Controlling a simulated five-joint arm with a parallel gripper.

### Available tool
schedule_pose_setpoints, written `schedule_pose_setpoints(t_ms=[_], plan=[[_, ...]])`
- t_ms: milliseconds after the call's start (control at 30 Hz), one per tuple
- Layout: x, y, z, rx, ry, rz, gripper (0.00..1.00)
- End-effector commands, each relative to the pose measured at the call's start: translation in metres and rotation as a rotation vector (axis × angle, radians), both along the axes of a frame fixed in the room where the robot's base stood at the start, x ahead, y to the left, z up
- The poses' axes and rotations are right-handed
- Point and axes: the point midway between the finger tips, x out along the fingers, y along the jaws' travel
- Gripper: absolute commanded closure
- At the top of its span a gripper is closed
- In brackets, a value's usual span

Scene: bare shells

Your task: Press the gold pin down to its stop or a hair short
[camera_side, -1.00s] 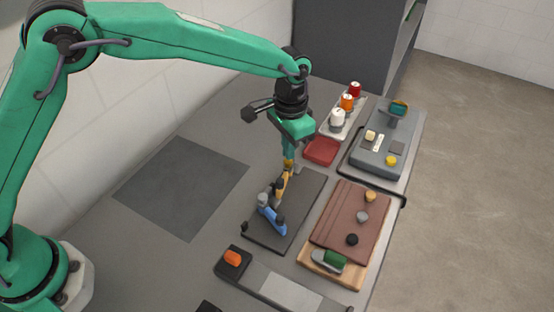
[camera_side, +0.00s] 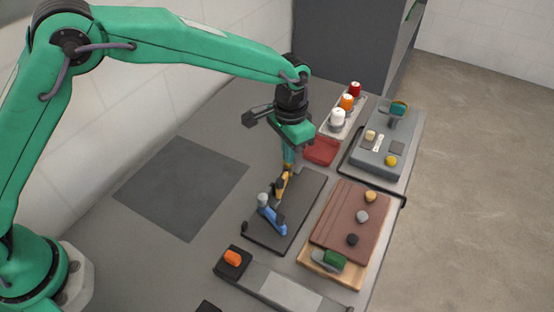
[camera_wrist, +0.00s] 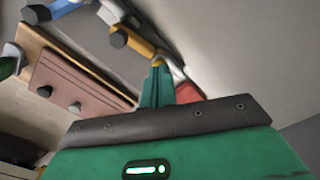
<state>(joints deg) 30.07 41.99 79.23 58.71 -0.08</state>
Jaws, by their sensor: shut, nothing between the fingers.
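The gold pin (camera_side: 288,171) stands at the upper end of a gold-yellow body (camera_side: 281,186) on a dark plate (camera_side: 310,190). In the wrist view a little gold shows at the fingertips, and the gold body (camera_wrist: 139,43) with a dark knob lies just beyond them. My gripper (camera_side: 289,165) is shut and empty, pointing down right over the pin; its tips appear to touch the pin's top. It also shows in the wrist view (camera_wrist: 158,66). The tips partly hide the pin, and its remaining travel cannot be read.
A red tray (camera_side: 321,151) lies close behind the gripper. A brown board (camera_side: 350,215) with knobs lies to the right. The dark mat (camera_side: 183,188) at left is clear.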

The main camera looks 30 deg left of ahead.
Motion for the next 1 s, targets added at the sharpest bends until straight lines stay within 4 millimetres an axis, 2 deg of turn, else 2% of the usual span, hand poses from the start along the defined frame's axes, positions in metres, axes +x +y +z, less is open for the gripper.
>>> schedule_pose_setpoints(t_ms=[667,1000], plan=[[-0.0011,0.0006,-0.0117,0.002,0.004,0.0,1.0],[-0.0009,0.0005,-0.0091,0.002,0.003,0.0,1.0]])
